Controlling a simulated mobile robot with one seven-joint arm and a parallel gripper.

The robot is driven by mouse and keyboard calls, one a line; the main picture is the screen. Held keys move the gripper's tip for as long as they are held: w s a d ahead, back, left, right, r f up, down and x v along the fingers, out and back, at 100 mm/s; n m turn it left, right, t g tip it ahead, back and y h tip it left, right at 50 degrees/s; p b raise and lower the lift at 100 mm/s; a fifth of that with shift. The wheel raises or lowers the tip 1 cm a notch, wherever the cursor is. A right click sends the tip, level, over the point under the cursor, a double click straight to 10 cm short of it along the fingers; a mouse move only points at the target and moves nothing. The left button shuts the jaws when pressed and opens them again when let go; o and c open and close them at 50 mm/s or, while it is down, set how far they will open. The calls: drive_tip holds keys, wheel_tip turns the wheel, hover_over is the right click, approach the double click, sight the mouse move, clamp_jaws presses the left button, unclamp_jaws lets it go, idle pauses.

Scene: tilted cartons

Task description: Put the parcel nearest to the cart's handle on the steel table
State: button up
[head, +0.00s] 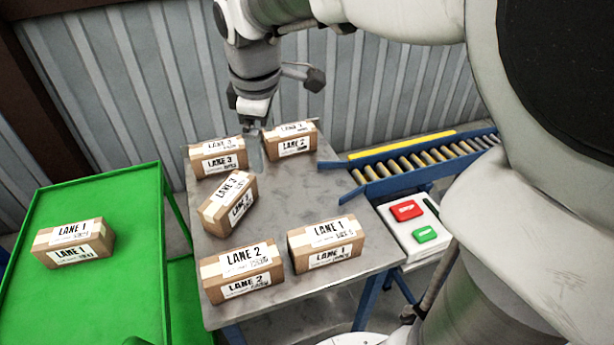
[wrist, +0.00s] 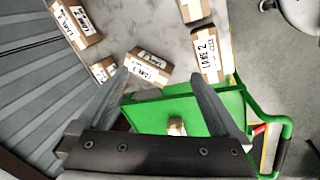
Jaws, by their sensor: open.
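One brown carton labelled LANE 1 (head: 73,243) lies on the green cart (head: 110,300) at the left of the head view. It also shows small on the cart in the wrist view (wrist: 177,126). The cart's handle (wrist: 283,155) shows at the right of the wrist view. The steel table (head: 290,210) stands right of the cart. My gripper (head: 253,128) is open and empty at the table's back edge, near the two back cartons. In the wrist view, its fingers (wrist: 158,78) are spread, with table cartons and the cart beyond them.
The table bears several cartons: back left (head: 217,156), back right (head: 290,141), turned in the middle (head: 228,202), front left (head: 241,272) and front right (head: 327,243). A roller conveyor (head: 420,165) and a button box (head: 415,225) stand right. Bare steel shows right of the middle carton.

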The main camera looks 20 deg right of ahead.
drive_tip(key=s+d+m+t, duration=0.1)
drive_tip(key=s+d+m, duration=0.1)
drive_tip(key=s+m, duration=0.4)
drive_tip(key=s+d+m+t, duration=0.1)
drive_tip(key=s+d+m, duration=0.1)
drive_tip(key=s+m, duration=0.4)
drive_tip(key=s, duration=0.4)
drive_tip(key=shift+s+m+t+y, duration=0.3)
drive_tip(key=shift+s+m, duration=0.1)
drive_tip(key=shift+a, duration=0.2)
